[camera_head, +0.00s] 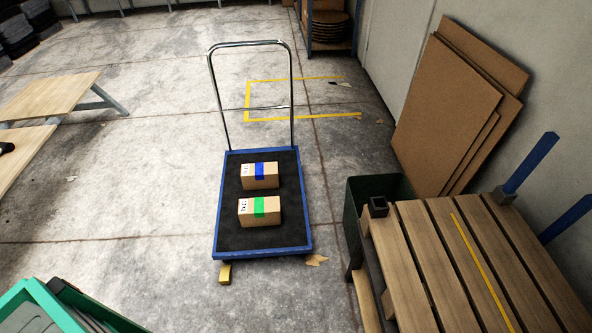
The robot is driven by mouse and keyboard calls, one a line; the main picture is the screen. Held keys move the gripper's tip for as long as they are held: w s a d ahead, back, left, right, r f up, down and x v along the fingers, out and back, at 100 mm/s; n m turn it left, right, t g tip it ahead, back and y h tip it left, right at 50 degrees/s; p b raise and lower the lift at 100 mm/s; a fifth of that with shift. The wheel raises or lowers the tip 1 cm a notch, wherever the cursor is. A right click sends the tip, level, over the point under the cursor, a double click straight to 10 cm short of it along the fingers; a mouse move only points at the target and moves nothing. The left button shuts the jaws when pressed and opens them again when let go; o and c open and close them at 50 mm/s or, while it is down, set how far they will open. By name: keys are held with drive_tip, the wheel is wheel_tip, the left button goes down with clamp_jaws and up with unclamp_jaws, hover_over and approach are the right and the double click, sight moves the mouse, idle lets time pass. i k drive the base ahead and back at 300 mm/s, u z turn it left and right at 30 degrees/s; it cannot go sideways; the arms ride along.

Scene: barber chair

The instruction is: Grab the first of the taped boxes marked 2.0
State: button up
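Two small brown cardboard boxes lie on the black deck of a blue-framed platform trolley (230,240) in the middle of the view. The farther box (248,181) has a blue tape band across it, and the nearer box (247,217) has a green tape band. Each has a white label with dark print on its left end. The print is too small to read, so I cannot tell which box is marked 2.0. The boxes are apart, with a narrow gap between them. My gripper is not in view.
The trolley's chrome handle (210,85) rises at its far end. A slatted wooden pallet or table (455,255) and a dark green bin (350,215) stand right. Brown panels (450,100) lean on the wall. A wooden bench (50,95) stands left, a green crate (65,320) front left. Floor left of the trolley is clear.

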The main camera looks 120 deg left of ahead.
sight(261, 175)
drive_tip(key=u, duration=0.85)
drive_tip(key=i, duration=0.1)
drive_tip(key=u, duration=3.05)
drive_tip(key=k, duration=0.9)
drive_tip(key=u, duration=0.2)
drive_tip(key=i, duration=0.8)
drive_tip(key=z, duration=0.05)
